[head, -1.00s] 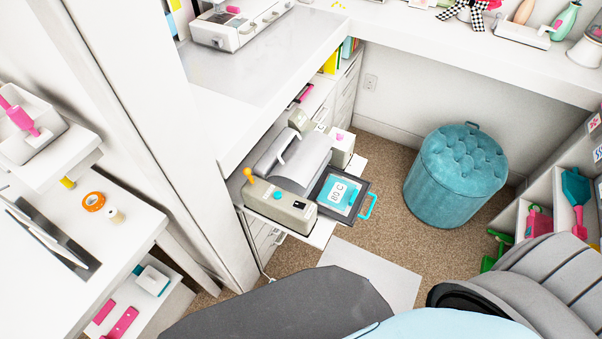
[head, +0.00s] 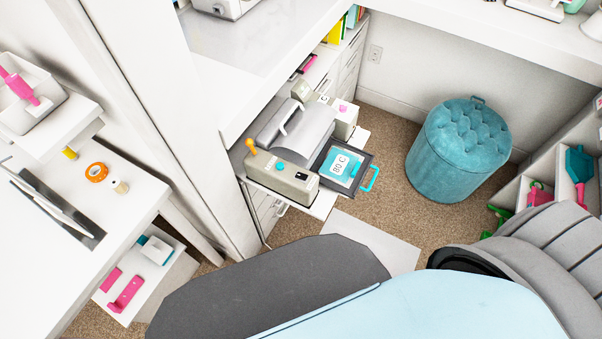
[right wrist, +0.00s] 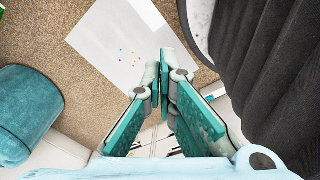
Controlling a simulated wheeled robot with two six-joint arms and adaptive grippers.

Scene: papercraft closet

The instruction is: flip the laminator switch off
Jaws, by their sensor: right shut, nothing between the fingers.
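The laminator (head: 280,178) is a beige machine with a grey curved top, on a pulled-out white shelf (head: 322,206) left of centre in the head view. Its front housing carries an orange-tipped lever (head: 250,147), a teal knob (head: 279,165) and a small dark spot (head: 301,176) that may be the switch; its position is too small to read. A dark-framed tray labelled 80 C (head: 342,166) adjoins its right side. My right gripper (right wrist: 165,65) is shut and empty in the right wrist view, above the floor, with no laminator in that view. My left gripper is not in view.
A teal tufted stool (head: 458,150) stands on the brown carpet right of the laminator. A white sheet (head: 372,240) lies on the floor in front. A white wall panel (head: 140,100) separates the laminator from the left desk (head: 60,250). A white counter (head: 250,60) overhangs behind.

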